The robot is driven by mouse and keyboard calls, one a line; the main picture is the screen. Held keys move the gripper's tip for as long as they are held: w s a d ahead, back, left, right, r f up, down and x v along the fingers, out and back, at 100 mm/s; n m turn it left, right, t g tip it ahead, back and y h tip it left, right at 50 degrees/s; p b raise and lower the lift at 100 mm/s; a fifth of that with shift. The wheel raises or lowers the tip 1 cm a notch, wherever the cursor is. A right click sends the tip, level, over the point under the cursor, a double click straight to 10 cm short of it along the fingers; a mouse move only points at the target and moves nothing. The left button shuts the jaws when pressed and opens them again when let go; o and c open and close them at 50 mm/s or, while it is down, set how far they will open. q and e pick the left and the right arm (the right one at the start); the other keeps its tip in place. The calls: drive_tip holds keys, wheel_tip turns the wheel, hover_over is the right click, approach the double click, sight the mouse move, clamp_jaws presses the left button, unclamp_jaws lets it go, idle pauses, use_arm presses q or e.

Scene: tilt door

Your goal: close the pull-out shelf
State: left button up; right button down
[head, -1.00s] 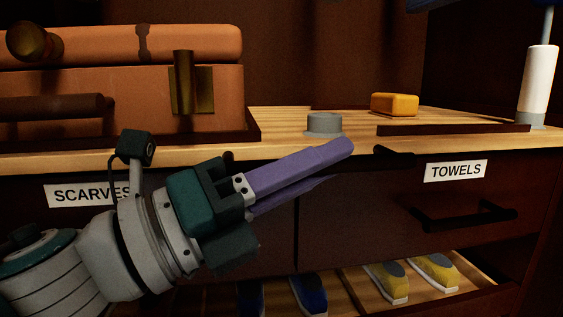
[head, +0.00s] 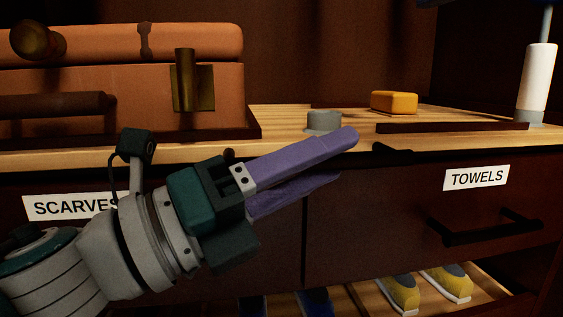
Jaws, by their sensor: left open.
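The pull-out shelf (head: 200,151) is a light wooden board above the drawers, jutting out in front. A dark knob-like handle (head: 392,149) sits at its front edge. An orange-brown suitcase (head: 210,125), a grey round piece (head: 323,121), a yellow block (head: 394,102) and a white-and-grey cylinder (head: 538,80) with a thin rod stand on it. My left gripper (head: 345,157), with purple fingers, is open and empty in front of the shelf's edge, left of the handle. Its upper finger overlaps the edge in the picture; I cannot tell whether it touches. My right gripper is out of view.
Below are dark drawer fronts labelled SCARVES (head: 70,206) and TOWELS (head: 476,177), with a black bar handle (head: 485,226). A low shelf holds yellow shoes (head: 400,290) and blue shoes, partly cut off. A dark strip (head: 452,127) lies on the board.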

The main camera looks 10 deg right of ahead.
use_arm(q)
drive_tip(key=p+v, duration=0.2)
drive_tip(key=v, duration=0.8)
drive_tip(key=shift+p, duration=0.35)
drive_tip(key=shift+r, duration=0.1)
